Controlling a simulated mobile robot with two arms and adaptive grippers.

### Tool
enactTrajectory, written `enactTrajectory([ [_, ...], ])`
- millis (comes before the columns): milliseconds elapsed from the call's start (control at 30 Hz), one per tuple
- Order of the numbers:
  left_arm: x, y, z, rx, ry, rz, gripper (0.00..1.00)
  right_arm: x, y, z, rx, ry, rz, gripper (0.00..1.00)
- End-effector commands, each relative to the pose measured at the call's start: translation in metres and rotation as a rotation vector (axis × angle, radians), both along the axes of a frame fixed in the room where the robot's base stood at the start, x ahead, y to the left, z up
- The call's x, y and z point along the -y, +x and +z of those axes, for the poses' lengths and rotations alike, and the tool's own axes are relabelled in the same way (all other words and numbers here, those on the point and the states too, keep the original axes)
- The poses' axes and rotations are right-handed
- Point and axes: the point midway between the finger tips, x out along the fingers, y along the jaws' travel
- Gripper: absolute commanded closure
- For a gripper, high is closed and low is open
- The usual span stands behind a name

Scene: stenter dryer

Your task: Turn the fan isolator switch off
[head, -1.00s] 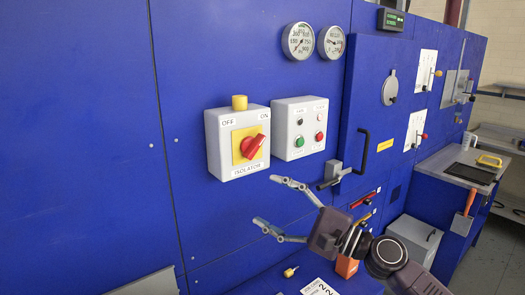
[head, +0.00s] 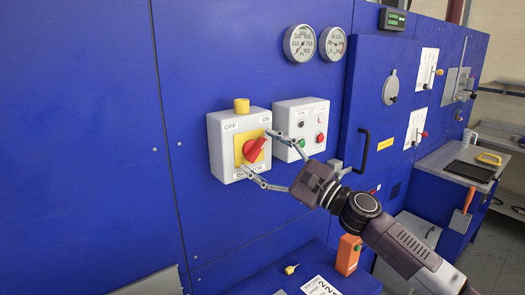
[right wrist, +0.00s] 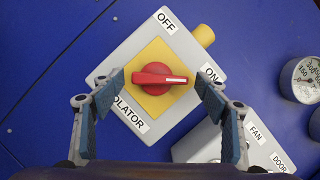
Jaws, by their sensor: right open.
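The isolator switch is a grey box (head: 216,150) with a yellow plate and a red rotary knob (head: 254,149), on the blue wall. OFF is marked at its upper left and ON at its upper right. The knob's pointer is turned toward ON; in the right wrist view the red knob (right wrist: 158,79) has its white line pointing right, toward the ON label. My right gripper (head: 268,158) is open, its fingertips on either side of the knob. In the right wrist view the fingers (right wrist: 160,90) stand apart from the knob with gaps. My left gripper is not in view.
A grey button box (head: 316,112) with green and red buttons is just right of the isolator. A yellow part (head: 242,106) sits on top of the isolator. Two gauges (head: 299,43) are above. A door handle (head: 364,150) stands out at right.

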Motion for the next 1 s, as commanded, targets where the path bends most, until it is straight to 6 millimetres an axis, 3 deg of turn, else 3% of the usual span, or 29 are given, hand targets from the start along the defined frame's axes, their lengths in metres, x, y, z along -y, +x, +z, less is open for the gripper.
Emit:
enactTrajectory([
  [200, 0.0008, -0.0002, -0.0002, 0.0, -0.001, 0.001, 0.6, -0.0003, 0.0003, -0.0004, 0.0, 0.0, 0.0, 0.32],
  [600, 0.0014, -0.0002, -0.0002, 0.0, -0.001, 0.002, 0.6, -0.0001, 0.0002, -0.0005, 0.0, -0.001, 0.0, 0.74],
  [1000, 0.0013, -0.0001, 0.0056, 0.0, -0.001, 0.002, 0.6, 0.0005, 0.0007, 0.0013, 0.052, -0.075, -0.001, 0.74],
])
